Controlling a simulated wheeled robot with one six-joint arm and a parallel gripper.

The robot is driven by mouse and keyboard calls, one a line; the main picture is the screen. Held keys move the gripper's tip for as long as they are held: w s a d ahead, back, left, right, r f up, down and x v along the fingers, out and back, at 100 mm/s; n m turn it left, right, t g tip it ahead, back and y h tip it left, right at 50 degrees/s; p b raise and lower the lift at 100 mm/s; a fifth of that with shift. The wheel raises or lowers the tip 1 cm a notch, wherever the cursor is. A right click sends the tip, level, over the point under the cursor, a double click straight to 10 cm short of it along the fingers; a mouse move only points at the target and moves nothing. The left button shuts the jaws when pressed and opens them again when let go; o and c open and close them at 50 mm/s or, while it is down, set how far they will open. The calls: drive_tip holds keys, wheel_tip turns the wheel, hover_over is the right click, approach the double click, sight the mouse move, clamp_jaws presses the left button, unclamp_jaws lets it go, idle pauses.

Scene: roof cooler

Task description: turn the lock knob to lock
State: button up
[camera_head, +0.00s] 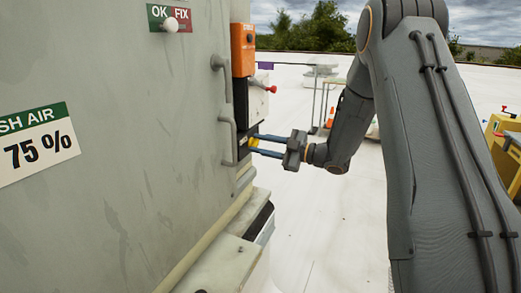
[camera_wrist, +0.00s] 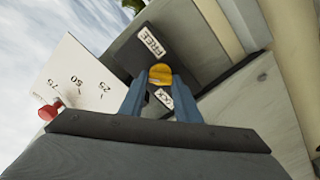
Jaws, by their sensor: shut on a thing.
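The yellow lock knob (camera_wrist: 160,73) sits on a black plate (camera_wrist: 130,52) with a FREE label (camera_wrist: 152,41) on one side and a partly hidden label ending in "CK" (camera_wrist: 166,98) on the other. My gripper (camera_wrist: 160,88) is shut on the knob, with one blue finger on each side of it. In the head view the knob (camera_head: 254,141) shows as a small yellow spot at the cabinet's side edge, and my gripper (camera_head: 262,145) reaches it from the right. The knob's exact angle is hard to tell.
The grey cabinet (camera_head: 120,160) fills the left, with metal handles (camera_head: 229,140) close to the knob. Above the knob are an orange box (camera_head: 243,50) and a white dial panel with a red knob (camera_head: 271,89). Open white roof lies to the right; yellow equipment (camera_head: 505,150) stands far right.

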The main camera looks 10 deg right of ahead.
drive_tip(key=n+b, duration=0.9)
drive_tip(key=n, duration=0.1)
drive_tip(key=shift+s+f, duration=0.1)
drive_tip(key=shift+f, duration=0.15)
idle(0.4)
drive_tip(key=o, duration=1)
drive_tip(key=shift+o, duration=0.2)
drive_tip(key=v, duration=0.7)
drive_tip(key=shift+s+d+b, duration=0.25)
drive_tip(key=shift+b, duration=0.2)
drive_tip(key=shift+w, duration=0.1)
